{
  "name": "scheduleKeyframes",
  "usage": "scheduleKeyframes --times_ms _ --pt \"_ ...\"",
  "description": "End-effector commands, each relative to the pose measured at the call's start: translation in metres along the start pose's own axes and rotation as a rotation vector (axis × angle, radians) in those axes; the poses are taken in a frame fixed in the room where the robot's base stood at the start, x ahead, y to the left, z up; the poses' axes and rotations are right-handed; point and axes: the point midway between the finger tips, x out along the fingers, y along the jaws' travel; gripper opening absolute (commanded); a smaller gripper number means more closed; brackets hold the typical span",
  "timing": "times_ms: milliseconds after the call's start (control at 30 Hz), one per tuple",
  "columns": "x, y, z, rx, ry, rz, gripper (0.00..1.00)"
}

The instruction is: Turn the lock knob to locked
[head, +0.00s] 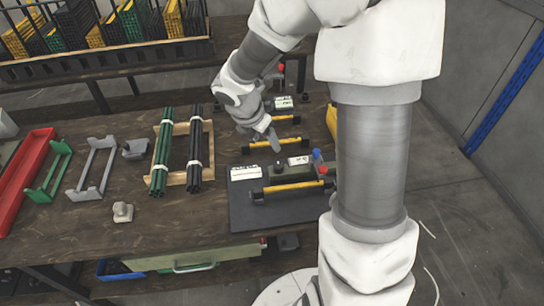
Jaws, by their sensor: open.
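A rivet press unit sits on a dark grey plate (240,212) at the right part of the workbench. It has a dark green body (290,173) with a small black knob (278,164) on top, which may be the lock knob; its setting is too small to read. A white label (299,160) is beside the knob, and a larger white label (245,173) is at the left. My gripper (264,137) is open, just behind the unit and above the bench, apart from the knob. My arm's column partly hides the unit's right end.
Yellow-and-black bars (293,187) lie in front of and behind the press body. Bundled green rods (162,150) and black rods (195,148) lie on a wooden rack to the left. A small grey part (122,212) sits near the bench's front, with clear bench around it.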

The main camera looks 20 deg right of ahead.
Motion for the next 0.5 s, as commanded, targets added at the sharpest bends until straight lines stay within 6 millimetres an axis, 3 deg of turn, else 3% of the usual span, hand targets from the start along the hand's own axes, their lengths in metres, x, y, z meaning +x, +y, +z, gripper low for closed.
scheduleKeyframes --times_ms 500 --pt "0.112 -0.001 -0.003 0.004 0.003 -0.003 0.71"
